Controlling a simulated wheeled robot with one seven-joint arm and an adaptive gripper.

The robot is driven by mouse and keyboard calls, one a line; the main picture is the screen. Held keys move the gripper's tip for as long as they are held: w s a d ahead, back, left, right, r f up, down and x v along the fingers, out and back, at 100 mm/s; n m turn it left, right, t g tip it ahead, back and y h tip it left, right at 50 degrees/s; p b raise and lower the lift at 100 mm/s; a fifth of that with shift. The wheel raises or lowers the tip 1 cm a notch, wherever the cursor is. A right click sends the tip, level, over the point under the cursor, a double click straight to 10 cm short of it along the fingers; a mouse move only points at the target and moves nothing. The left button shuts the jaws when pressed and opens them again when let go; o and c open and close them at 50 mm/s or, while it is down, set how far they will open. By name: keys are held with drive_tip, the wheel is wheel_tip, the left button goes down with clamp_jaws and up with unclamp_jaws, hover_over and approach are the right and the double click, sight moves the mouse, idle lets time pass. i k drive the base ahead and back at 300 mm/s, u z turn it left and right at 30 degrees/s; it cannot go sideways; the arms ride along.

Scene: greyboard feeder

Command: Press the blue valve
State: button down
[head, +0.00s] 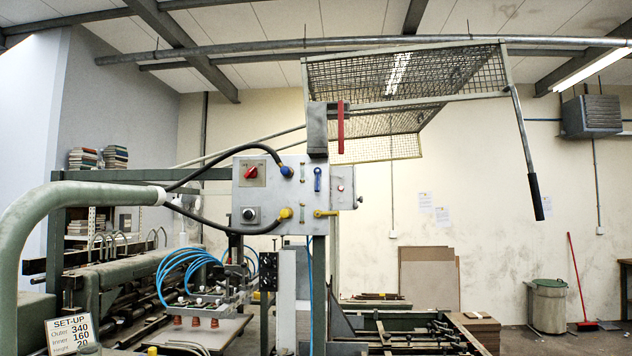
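The blue valve (317,179) is a small blue lever on the right half of a grey control panel (268,207), near the middle of the head view. Its handle hangs straight down. A yellow valve (325,213) sits just below it, with its handle lying level. My gripper is not in view, and nothing covers the blue valve.
The panel also carries a red knob (251,172), a black knob (249,214) and two black hoses. A red handle (340,127) hangs above. A thick green pipe (75,194) crosses the left foreground. A wire mesh guard (410,75) hangs overhead.

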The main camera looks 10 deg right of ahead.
sight(317, 171)
drive_tip(key=u, duration=0.75)
drive_tip(key=i, duration=0.7)
drive_tip(key=z, duration=1.35)
